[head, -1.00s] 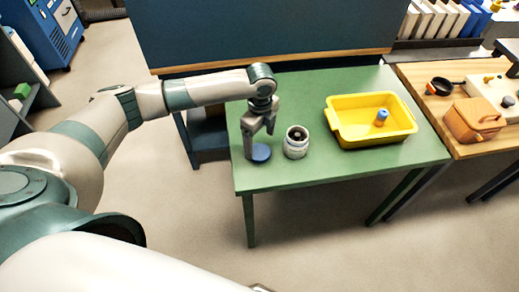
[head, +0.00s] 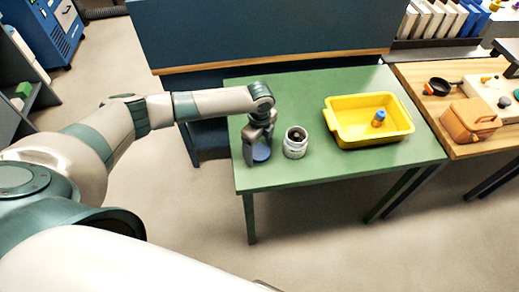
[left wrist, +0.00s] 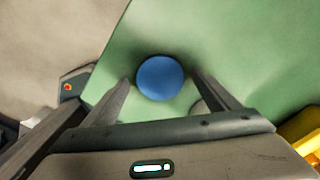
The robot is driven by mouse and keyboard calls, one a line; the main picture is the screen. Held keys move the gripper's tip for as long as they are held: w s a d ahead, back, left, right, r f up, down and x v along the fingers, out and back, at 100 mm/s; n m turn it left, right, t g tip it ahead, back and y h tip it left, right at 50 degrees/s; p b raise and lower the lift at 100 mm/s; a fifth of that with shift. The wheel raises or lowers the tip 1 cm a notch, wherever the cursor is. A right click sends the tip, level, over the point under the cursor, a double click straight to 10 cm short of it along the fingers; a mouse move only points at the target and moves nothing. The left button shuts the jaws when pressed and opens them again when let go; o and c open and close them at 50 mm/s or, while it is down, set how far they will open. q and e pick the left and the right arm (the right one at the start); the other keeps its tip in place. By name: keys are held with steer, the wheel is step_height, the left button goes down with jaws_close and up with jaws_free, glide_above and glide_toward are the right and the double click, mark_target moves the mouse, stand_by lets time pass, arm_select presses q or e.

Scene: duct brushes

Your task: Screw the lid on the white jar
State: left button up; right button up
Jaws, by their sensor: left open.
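The blue lid (head: 261,153) is a round disc lying flat on the green table near its left front corner. It also shows in the left wrist view (left wrist: 160,78), between my fingers. The white jar (head: 295,142) stands upright and open just right of the lid, with something dark inside its mouth. My left gripper (head: 258,158) is open and low over the lid, one finger on either side of it. I cannot tell whether the fingers touch it. My right gripper is not in view.
A yellow tray (head: 345,139) with a small blue-topped orange item (head: 378,118) sits on the right of the green table (head: 310,176). A wooden table (head: 430,105) with an orange case (head: 470,122) adjoins on the right. A dark blue panel (head: 260,35) stands behind.

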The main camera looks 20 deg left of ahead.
mark_target(260, 151)
arm_select(q)
steer(key=shift+f, duration=0.2)
stand_by(0.3)
steer(key=c, duration=1.1)
steer(key=shift+r, duration=0.15)
step_height(260, 151, up, 10)
steer(key=b, duration=0.3)
